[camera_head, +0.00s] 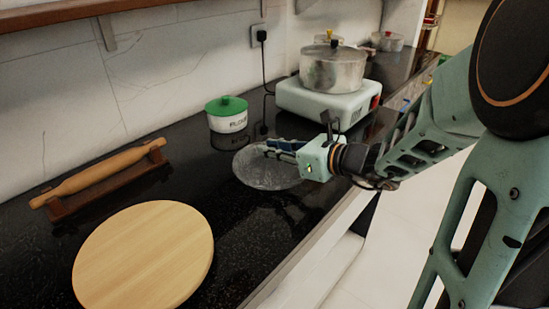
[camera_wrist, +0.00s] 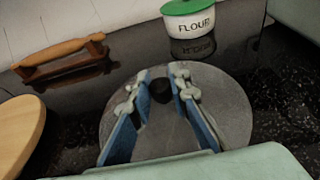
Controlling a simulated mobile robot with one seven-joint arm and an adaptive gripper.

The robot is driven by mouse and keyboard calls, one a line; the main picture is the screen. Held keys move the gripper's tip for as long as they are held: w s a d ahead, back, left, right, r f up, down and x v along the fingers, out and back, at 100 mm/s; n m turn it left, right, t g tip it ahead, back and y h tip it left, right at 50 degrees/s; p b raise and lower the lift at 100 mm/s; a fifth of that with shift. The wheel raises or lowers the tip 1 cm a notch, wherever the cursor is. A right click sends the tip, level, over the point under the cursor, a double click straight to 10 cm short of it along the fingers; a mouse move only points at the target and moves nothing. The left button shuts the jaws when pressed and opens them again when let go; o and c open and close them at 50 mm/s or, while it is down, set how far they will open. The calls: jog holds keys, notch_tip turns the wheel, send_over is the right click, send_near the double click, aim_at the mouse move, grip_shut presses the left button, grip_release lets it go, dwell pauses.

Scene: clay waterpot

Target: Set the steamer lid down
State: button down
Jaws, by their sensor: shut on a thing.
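The steamer lid (camera_head: 262,175) is a round grey disc low over the dark counter, in front of the white stove in the head view. In the wrist view, the lid (camera_wrist: 232,108) spreads out beneath my fingers, with a dark round knob (camera_wrist: 160,88) between the fingertips. My gripper (camera_head: 270,149) is shut on the lid's knob; its blue fingers also show in the wrist view (camera_wrist: 160,84). I cannot tell whether the lid's underside touches the counter.
A round wooden board (camera_head: 145,258) lies at the front left. A rolling pin on its stand (camera_head: 105,180) is along the wall. A green-lidded flour pot (camera_head: 227,114) stands behind the lid. A metal pot (camera_head: 333,68) sits on the stove (camera_head: 325,101). Dark counter is bare between board and lid.

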jog(key=shift+f+b, duration=0.45)
jog(key=shift+f, duration=0.55)
jog(key=shift+f, duration=0.1)
jog(key=shift+f, duration=0.15)
jog(key=c, duration=1.8)
grip_release()
jog(key=shift+s, duration=0.1)
jog(key=shift+r, duration=0.2)
jog(key=shift+d+r, duration=0.1)
jog(key=shift+r, duration=0.1)
jog(key=p+v, duration=0.3)
jog(key=v, duration=0.8)
jog(key=shift+s+d, duration=0.15)
jog(key=shift+s, duration=0.15)
jog(key=shift+r, duration=0.1)
